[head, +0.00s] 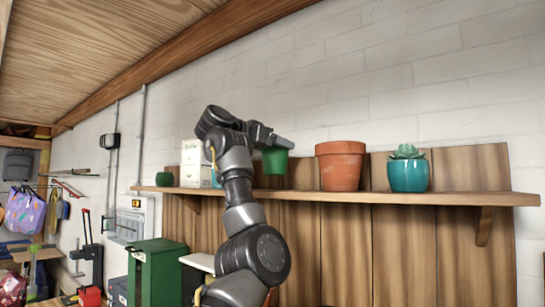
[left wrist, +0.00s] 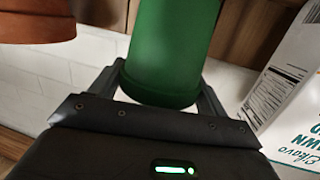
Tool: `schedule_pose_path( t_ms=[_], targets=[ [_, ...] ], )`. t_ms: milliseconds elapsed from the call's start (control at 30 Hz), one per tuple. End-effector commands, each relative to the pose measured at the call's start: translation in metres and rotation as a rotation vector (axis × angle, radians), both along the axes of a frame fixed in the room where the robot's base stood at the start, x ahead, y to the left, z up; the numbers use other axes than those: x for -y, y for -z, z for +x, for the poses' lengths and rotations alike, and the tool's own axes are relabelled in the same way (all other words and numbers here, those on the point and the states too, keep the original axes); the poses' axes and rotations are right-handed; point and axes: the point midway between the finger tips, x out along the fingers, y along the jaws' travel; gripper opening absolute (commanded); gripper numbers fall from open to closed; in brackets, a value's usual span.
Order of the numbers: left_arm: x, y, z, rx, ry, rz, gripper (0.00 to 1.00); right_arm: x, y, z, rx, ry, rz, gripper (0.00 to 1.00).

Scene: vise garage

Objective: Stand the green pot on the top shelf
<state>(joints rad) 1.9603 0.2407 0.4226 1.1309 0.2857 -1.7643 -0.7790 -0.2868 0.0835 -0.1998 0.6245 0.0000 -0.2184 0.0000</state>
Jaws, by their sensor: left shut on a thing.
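The green pot (head: 275,160) is held upright at shelf height in the head view, between a white carton and a terracotta pot. A strip of wood shows below its base, so it looks a little above the shelf board (head: 450,198). My left gripper (head: 274,142) is shut on the pot near its rim. In the left wrist view the pot (left wrist: 170,45) sits between the two fingers (left wrist: 155,92), its rim close to the palm. My right gripper is in neither view.
On the shelf stand the terracotta pot (head: 341,165), a teal pot with a succulent (head: 408,174), the white carton (head: 194,165) and a small dark green pot (head: 164,179). The wrist view shows the carton (left wrist: 285,85) close on the right and terracotta (left wrist: 35,20) upper left.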

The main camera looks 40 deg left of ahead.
Motion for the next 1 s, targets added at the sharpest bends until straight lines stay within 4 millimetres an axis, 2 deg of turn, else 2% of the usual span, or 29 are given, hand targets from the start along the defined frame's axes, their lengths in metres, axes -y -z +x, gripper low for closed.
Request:
schedule_pose_path(
  t_ms=[100, 200, 433, 567, 867, 900, 1000],
  targets=[
    [-0.002, 0.003, 0.002, -0.002, 0.001, -0.001, 0.45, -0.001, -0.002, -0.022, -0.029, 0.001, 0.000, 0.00],
    [-0.005, 0.012, 0.004, -0.002, -0.002, -0.002, 0.45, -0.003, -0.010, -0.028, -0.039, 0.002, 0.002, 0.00],
    [-0.006, 0.034, 0.002, -0.001, -0.003, -0.001, 0.45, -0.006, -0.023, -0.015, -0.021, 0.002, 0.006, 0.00],
    [-0.006, 0.037, 0.002, 0.000, -0.002, -0.001, 0.45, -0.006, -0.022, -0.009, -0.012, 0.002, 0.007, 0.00],
    [-0.005, 0.042, 0.002, 0.000, 0.000, -0.001, 0.45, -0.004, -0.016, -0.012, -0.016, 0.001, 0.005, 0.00],
    [-0.005, 0.040, 0.002, -0.001, 0.000, -0.001, 0.81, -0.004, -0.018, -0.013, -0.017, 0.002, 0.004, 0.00],
    [-0.005, 0.040, 0.002, -0.001, 0.000, -0.001, 0.94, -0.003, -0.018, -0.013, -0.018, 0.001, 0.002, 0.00]
  ],
)
